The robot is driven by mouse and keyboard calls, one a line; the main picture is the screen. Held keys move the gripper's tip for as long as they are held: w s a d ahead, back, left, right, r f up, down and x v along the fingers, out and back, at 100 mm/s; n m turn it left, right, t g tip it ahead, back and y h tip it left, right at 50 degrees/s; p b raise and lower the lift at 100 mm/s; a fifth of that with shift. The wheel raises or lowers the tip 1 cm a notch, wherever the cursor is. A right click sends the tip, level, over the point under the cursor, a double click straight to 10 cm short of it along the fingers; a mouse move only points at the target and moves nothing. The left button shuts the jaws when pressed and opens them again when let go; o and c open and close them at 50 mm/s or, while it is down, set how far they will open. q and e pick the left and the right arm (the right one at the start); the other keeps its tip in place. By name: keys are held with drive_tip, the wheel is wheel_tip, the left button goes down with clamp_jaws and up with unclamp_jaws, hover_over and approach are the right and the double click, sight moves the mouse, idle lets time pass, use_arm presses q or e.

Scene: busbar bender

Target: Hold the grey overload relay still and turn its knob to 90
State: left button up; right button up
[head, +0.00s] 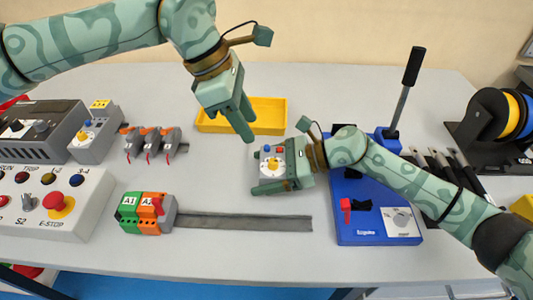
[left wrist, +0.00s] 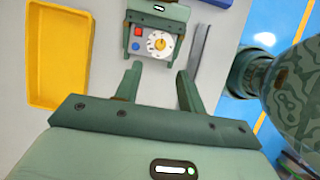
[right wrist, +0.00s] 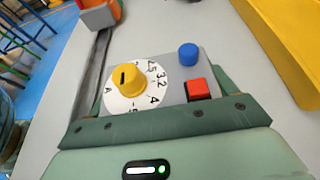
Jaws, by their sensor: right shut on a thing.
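The grey overload relay (head: 280,153) sits on the table in the head view, with a white dial, a yellow knob (head: 272,166) and blue and red buttons. My right gripper (head: 261,170) is shut on the relay from its right side. My left gripper (head: 247,128) is open and empty, above and behind the relay. In the left wrist view the relay (left wrist: 137,47) lies beyond its parted fingers (left wrist: 160,92).
A yellow tray (head: 290,115) stands behind the relay. A blue bender (head: 360,238) stands to its right, under my right arm. A rail (head: 250,222) with green and orange terminal blocks (head: 128,212) runs in front. Another knobbed grey unit (head: 95,148) and a control box (head: 60,225) are left.

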sight(270, 160)
use_arm(q)
drive_tip(key=x, duration=1)
drive_tip(key=shift+r, duration=0.1)
clamp_jaws()
